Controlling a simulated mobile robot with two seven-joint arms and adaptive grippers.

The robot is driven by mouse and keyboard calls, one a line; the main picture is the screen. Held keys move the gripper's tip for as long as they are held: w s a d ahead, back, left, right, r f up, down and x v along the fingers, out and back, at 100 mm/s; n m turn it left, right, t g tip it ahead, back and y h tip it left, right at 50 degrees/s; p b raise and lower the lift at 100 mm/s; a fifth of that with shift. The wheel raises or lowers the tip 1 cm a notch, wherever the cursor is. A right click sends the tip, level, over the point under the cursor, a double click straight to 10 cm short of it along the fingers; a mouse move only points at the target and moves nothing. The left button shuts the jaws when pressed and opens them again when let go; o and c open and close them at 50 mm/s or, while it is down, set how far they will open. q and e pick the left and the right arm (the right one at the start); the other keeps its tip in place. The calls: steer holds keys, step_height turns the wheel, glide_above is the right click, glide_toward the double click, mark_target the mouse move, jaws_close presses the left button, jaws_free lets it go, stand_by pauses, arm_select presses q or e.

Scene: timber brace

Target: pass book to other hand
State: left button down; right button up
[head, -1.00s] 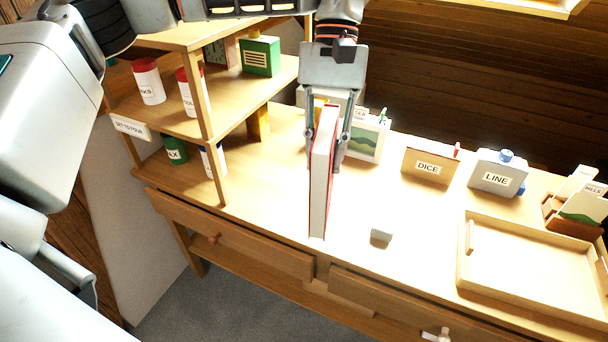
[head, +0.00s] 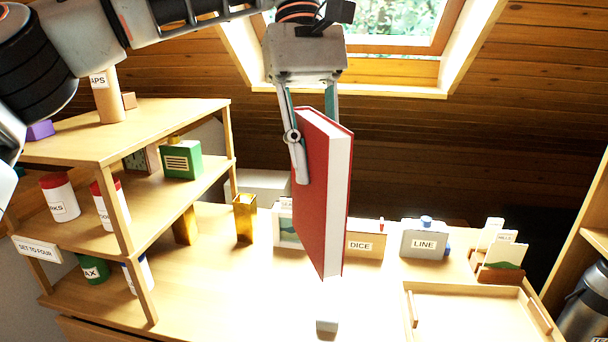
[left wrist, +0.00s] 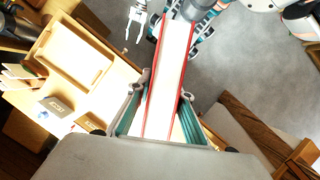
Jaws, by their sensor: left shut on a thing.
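The book (head: 325,195) has a red cover and white page edges. It hangs upright, slightly tilted, above the desk in the head view. My left gripper (head: 314,150) comes down from above and is shut on the book's upper part, one finger on the near cover and the other partly hidden behind it. In the left wrist view the book (left wrist: 170,75) runs away between the fingers of the left gripper (left wrist: 163,90). My right gripper (left wrist: 134,28) shows small at the top of that view, fingers apart, empty and clear of the book. It is not in the head view.
A wooden shelf (head: 150,190) with jars and boxes stands left. On the desk are a DICE box (head: 365,246), a grey LINE box (head: 424,241), a card holder (head: 500,270), a wooden tray (head: 470,288) and a small pale block (head: 327,326). A flask (head: 583,300) stands far right.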

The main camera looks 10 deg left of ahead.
steer(key=w+a+r+m+t+y, duration=0.35)
steer(key=a+r, duration=0.45)
steer(key=r, duration=0.5)
steer(key=w+a+r+m+t+y, duration=0.2)
steer(key=w+a+r+m+t, duration=0.35)
steer(key=r, duration=0.75)
steer(key=s+r+m+t+h, duration=0.2)
steer(key=r+m+h, duration=0.3)
steer(key=r+m, duration=0.65)
steer(key=s+r+m+t+h, duration=0.1)
steer(key=s+r+m+h, duration=0.2)
steer(key=r+m+h, duration=0.8)
steer(key=s+a+f+m+g+y, duration=0.2)
steer(key=a+f+m+g+y, duration=0.3)
steer(key=f+m+y, duration=0.3)
arm_select(q)
steer(key=w+d+f+m, duration=0.2)
steer(key=f, duration=0.6)
steer(key=w+d+f+m+y, duration=0.1)
steer(key=w+d+f+m, duration=0.1)
steer(key=f, duration=0.7)
steer(key=shift+w+d+f+m+g+y, duration=0.15)
steer(key=shift+d+m+g+y, duration=0.15)
steer(key=shift+d, duration=0.25)
arm_select(e)
steer(key=w+a+y, duration=0.1)
steer(key=w, duration=1.1)
steer(key=shift+a+r, duration=0.25)
steer(key=shift+a, duration=0.05)
